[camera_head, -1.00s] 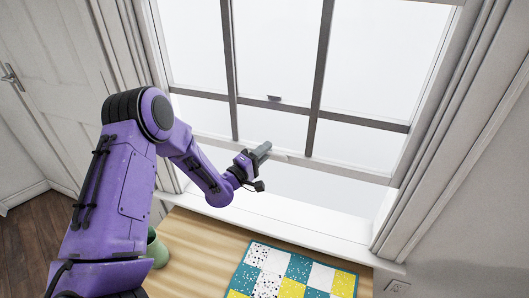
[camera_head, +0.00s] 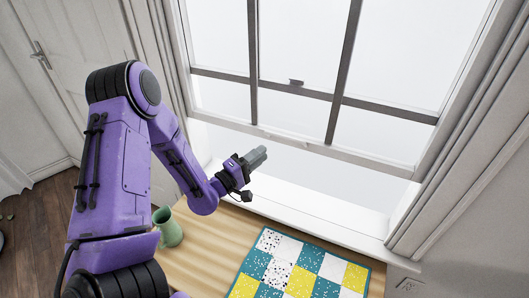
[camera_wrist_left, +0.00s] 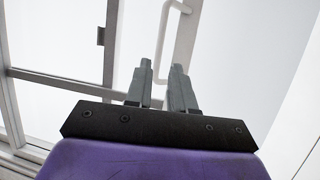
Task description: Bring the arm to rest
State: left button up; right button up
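My purple left arm (camera_head: 125,165) reaches in from the left of the head view. Its grey left gripper (camera_head: 258,156) is in the air in front of the window (camera_head: 300,93), above the wooden surface. In the left wrist view its two fingers (camera_wrist_left: 161,68) stand a small gap apart, with nothing between them. Behind them is a white handle-like bar (camera_wrist_left: 165,38); I cannot tell its distance from the fingertips. The window's lower part is open above the sill (camera_head: 310,205). My right gripper is not in view.
A green jug (camera_head: 168,228) stands on the wooden surface (camera_head: 205,262), close to my arm in the picture. A patchwork cloth (camera_head: 297,268) lies to its right.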

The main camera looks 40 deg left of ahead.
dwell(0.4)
pick_arm(q)
jog(key=s+d+f+m+g+y, duration=0.1)
jog(key=s+f+m+g+y, duration=0.3)
jog(key=f, duration=0.5)
jog(key=s+d+f+m+g+y, duration=0.1)
jog(key=s+d+f+g+y, duration=0.1)
jog(key=s+f+g, duration=0.45)
jog(key=s+d+f+m+g, duration=0.1)
jog(key=s+d+f+g, duration=0.1)
jog(key=s+f, duration=0.4)
jog(key=s+d+f+m+g, duration=0.2)
jog(key=s+f, duration=0.5)
jog(key=s, duration=0.5)
jog(key=shift+d+g+y, duration=0.3)
jog(key=shift+d+g, duration=0.5)
jog(key=shift+g, duration=0.25)
jog(key=shift+m, duration=0.3)
